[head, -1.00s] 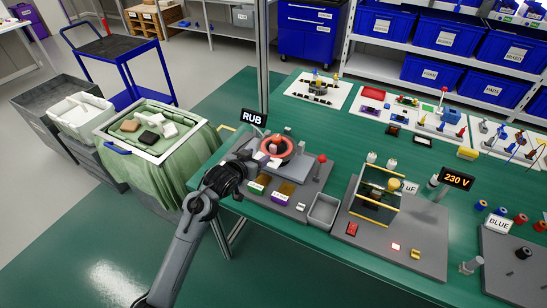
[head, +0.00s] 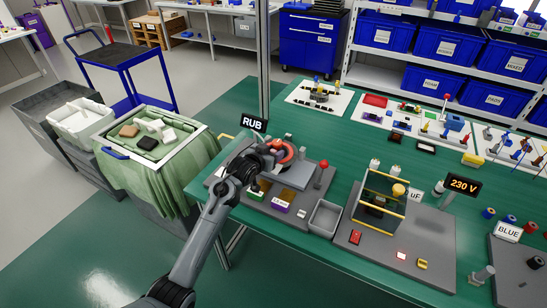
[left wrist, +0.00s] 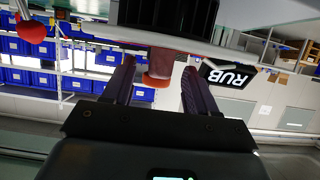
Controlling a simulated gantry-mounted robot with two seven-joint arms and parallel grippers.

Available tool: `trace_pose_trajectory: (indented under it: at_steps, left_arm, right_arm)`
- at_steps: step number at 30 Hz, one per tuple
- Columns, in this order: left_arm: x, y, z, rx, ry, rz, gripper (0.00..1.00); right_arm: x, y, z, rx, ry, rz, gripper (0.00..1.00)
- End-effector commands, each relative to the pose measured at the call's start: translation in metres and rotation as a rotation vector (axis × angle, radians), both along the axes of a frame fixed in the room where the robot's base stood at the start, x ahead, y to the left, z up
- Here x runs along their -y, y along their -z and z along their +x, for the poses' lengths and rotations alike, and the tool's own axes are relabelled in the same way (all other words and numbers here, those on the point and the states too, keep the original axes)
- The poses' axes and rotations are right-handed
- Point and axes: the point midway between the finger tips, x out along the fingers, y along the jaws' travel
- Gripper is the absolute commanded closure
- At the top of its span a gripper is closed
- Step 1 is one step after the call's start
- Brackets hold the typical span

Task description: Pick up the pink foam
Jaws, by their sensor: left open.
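My left gripper (head: 268,152) is at the RUB station and covers part of it in the head view. In the left wrist view its two fingers (left wrist: 158,88) are apart. A reddish-pink piece with a wider rounded end (left wrist: 158,66) shows between or just beyond them; I cannot tell whether they touch it. In the head view a red ring (head: 287,153) with a pinkish piece in its middle sits on a grey block, partly hidden by the gripper. I cannot tell for certain which piece is the pink foam. My right gripper is not in view.
The RUB sign (head: 253,123) stands close behind the gripper. A red-knobbed post (head: 320,166), a grey bin (head: 324,217) and a yellow-edged frame (head: 380,202) stand to the right. A white-rimmed tray (head: 108,158) with tan, black and white blocks is at the left.

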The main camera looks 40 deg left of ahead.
Motion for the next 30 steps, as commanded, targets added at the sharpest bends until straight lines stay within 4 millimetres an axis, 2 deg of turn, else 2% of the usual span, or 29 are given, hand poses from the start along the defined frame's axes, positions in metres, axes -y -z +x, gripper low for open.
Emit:
trace_pose_trajectory:
  at_steps: [8,19,30]
  left_arm:
    - [-0.0003,0.0007,0.0023,0.000,0.000,0.001,0.43]
    - [-0.0003,0.0009,0.0021,0.000,0.000,0.001,0.99]
    - [-0.0003,-0.0011,0.0021,0.000,0.000,0.001,1.00]
  right_arm:
    - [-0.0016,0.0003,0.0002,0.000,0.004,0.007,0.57]
    - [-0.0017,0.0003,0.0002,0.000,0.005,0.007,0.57]
    - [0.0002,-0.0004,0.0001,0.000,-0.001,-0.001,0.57]
